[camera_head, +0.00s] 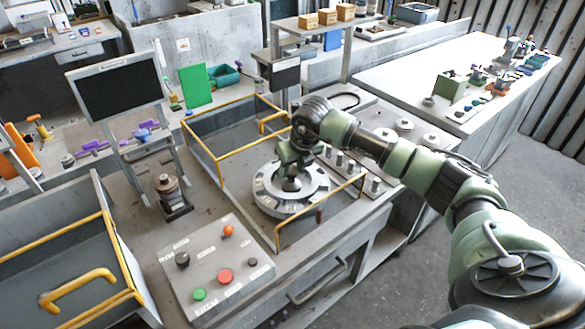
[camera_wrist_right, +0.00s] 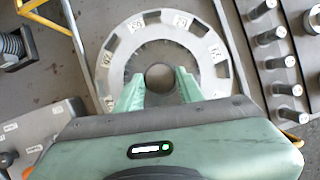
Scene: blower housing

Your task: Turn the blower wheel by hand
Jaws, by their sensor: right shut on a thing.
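The blower wheel (camera_head: 268,198) is a flat, light grey ring with dark slots and small pale labels along its rim. It lies on the bench inside a yellow-railed area, and it also shows in the right wrist view (camera_wrist_right: 127,42). My right gripper (camera_head: 290,184) reaches down over the wheel's middle from the right. In the right wrist view its green fingers (camera_wrist_right: 159,82) stand on either side of a dark round hub (camera_wrist_right: 160,76) and are shut on it. My left gripper is not in view.
Yellow rails (camera_head: 222,157) surround the wheel. A control panel (camera_head: 205,275) with coloured buttons stands at the front left. Upright grey pegs (camera_head: 351,167) stand close on the wheel's right. A dark monitor (camera_head: 118,88) stands at the back left.

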